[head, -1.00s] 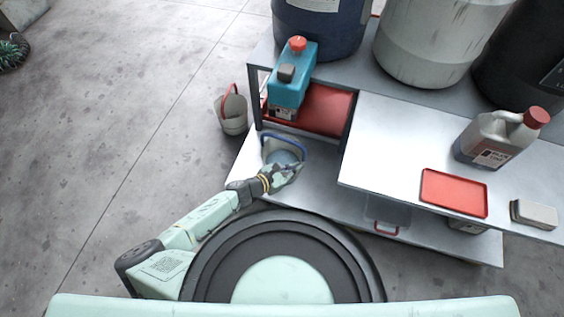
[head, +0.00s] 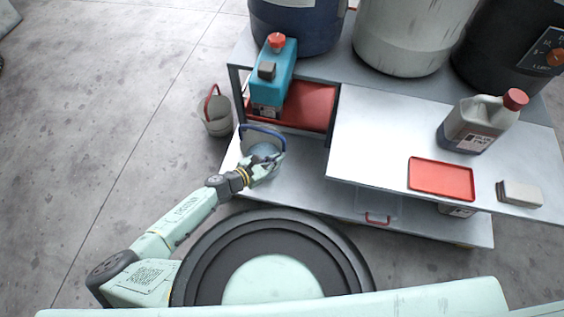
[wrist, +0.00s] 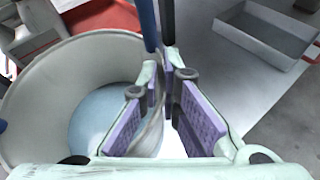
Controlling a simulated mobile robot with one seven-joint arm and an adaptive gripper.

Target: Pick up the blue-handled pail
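The blue-handled pail (head: 249,145) is a pale bucket with a blue handle, standing on the lower shelf at its left end. In the wrist view the pail (wrist: 40,88) fills the left side, and I look into its bluish inside. Its blue handle (wrist: 147,24) rises at the top middle. My gripper (head: 262,165) is at the pail's front right side. In the wrist view my gripper (wrist: 164,68) has its two purple-padded fingers apart, with the pail's rim and wall running between them. Whether either pad touches the wall is unclear.
A red-handled pail (head: 217,115) stands on the floor left of the shelf. The raised worktop (head: 375,135) holds a red tray (head: 441,179) and a grey jug (head: 477,125). A clear bin (head: 378,207) is below.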

